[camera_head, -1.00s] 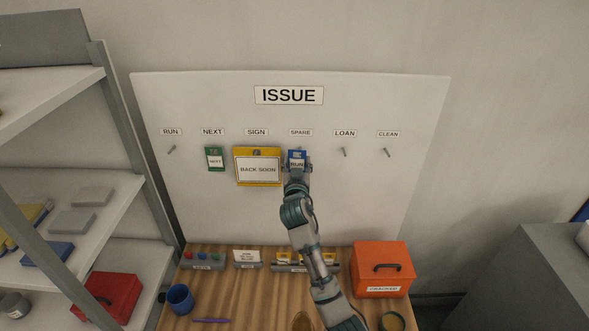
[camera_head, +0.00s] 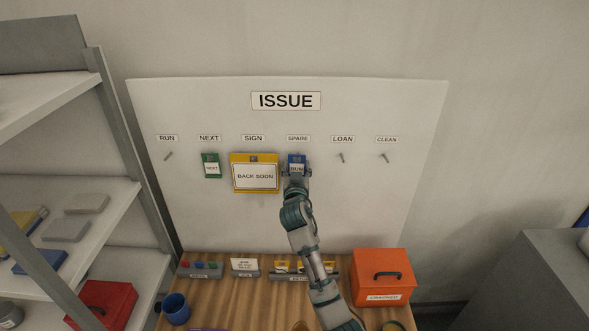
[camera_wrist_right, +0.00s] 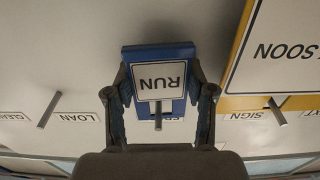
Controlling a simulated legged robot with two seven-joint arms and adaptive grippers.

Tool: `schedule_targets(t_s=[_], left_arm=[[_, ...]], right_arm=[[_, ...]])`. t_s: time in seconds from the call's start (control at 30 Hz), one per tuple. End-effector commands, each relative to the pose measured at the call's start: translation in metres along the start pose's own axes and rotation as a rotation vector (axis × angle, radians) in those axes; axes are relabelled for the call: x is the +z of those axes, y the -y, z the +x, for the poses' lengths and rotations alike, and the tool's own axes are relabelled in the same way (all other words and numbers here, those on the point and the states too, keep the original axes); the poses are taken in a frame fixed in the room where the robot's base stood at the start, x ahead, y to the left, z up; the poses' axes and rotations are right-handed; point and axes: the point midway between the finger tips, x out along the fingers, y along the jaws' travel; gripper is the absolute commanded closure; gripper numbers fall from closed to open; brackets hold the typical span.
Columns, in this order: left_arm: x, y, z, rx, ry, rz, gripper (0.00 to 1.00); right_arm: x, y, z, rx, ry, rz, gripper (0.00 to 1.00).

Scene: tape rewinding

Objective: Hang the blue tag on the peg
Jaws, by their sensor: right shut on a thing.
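The blue tag (camera_head: 297,159), with a white RUN label, is at the SPARE peg on the white ISSUE board. In the right wrist view the blue tag (camera_wrist_right: 185,48) appears upside down, and the SPARE peg (camera_wrist_right: 158,118) sticks out at its hole end. My right gripper (camera_head: 296,173) is shut on the tag; in the wrist view its fingers (camera_wrist_right: 160,92) flank the tag's sides. The RUN peg (camera_head: 168,156) at the far left of the board is bare. My left gripper is not in view.
A green NEXT tag (camera_head: 211,166) and a yellow BACK SOON sign (camera_head: 255,177) hang left of my gripper. The LOAN peg (camera_head: 341,157) and CLEAN peg (camera_head: 384,157) are bare. Below, a wooden bench (camera_head: 235,297) carries trays, a blue mug (camera_head: 175,307) and an orange box (camera_head: 382,268).

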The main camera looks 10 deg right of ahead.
Motion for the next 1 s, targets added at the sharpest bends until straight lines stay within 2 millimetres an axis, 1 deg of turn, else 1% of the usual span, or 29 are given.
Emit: schedule_targets(t_s=[0.13, 0.17, 0.2, 0.27, 0.3, 0.57, 0.67, 0.77, 0.87, 1.0], left_arm=[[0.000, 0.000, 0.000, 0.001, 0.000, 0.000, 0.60], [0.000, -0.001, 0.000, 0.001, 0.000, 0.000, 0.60], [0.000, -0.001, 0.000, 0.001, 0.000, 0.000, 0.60], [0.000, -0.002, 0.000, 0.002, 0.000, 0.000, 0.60], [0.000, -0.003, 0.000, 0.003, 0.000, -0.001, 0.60], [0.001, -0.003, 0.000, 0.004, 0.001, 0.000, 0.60], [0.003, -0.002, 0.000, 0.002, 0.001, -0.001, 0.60], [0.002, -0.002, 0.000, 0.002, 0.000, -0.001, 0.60], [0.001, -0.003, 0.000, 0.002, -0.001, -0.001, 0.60], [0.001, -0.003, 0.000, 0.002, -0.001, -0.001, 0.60]], right_arm=[[0.000, 0.000, 0.000, 0.000, 0.000, 0.000, 0.72], [0.000, 0.001, 0.000, 0.000, 0.000, -0.001, 0.43], [0.000, 0.002, 0.000, 0.000, 0.000, -0.001, 0.33], [0.000, 0.003, -0.001, 0.000, 0.000, -0.001, 0.18], [0.000, 0.003, -0.001, 0.000, 0.000, -0.001, 0.16], [0.000, 0.003, -0.001, 0.000, 0.000, -0.001, 0.16], [0.000, 0.003, -0.005, -0.001, 0.000, -0.001, 0.16], [0.000, 0.003, -0.016, -0.002, -0.001, 0.000, 0.16], [0.001, 0.002, -0.035, -0.002, 0.000, 0.002, 0.16], [0.002, 0.002, -0.068, -0.003, 0.000, 0.003, 0.16]])
